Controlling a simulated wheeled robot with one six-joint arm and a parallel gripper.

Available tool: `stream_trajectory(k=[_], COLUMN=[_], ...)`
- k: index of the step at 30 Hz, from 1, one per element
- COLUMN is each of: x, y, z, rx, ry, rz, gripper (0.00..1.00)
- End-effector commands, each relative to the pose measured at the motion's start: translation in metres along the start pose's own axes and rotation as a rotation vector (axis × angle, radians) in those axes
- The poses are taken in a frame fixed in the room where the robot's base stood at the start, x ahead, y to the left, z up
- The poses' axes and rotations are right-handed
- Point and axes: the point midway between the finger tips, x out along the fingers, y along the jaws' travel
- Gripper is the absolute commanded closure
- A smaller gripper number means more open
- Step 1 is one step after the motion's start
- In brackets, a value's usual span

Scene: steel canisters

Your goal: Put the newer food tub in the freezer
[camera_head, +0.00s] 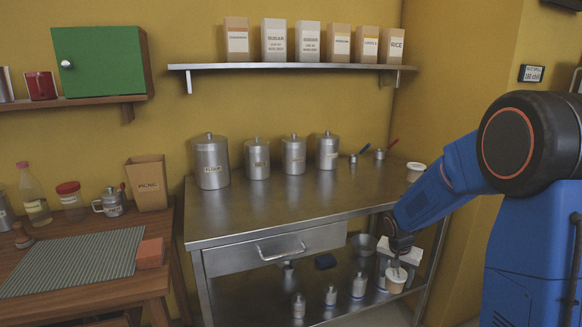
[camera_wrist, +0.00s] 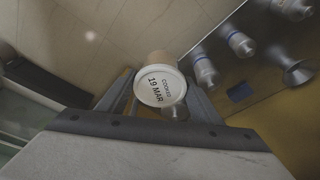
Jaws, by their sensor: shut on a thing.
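My gripper (camera_head: 397,262) is shut on a small food tub (camera_head: 396,284) and holds it low, in front of the steel table's lower shelf. In the wrist view the held tub (camera_wrist: 160,86) sits between the fingers, with its white lid facing the camera. The lid reads "COOKED 19 MAR". A second white-lidded tub (camera_head: 416,171) stands on the right end of the steel table top, partly behind my arm; its date cannot be read. I cannot make out a freezer in either view.
The steel table (camera_head: 300,212) carries several canisters at the back; its front middle is clear. Bottles stand on its lower shelf near the held tub. A wooden table (camera_head: 110,288) stands left, with a striped mat. A green cabinet (camera_head: 100,62) hangs above.

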Motion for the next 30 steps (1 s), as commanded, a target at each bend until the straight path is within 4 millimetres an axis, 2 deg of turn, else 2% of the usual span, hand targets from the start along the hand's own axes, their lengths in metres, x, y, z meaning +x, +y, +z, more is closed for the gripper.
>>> stream_trajectory(k=[1,6,18,24,30], x=[0.018,0.070,0.174,0.217,0.247], y=[-0.004,-0.020,-0.053,-0.066,-0.076], z=[0.007,0.021,0.051,0.064,0.071], rx=[-0.040,-0.170,-0.436,-0.545,-0.622], ry=[-0.006,-0.005,-0.004,-0.003,-0.002], rz=[-0.007,-0.044,-0.119,-0.150,-0.173], gripper=[0.68,0.68,0.68,0.68,0.68])
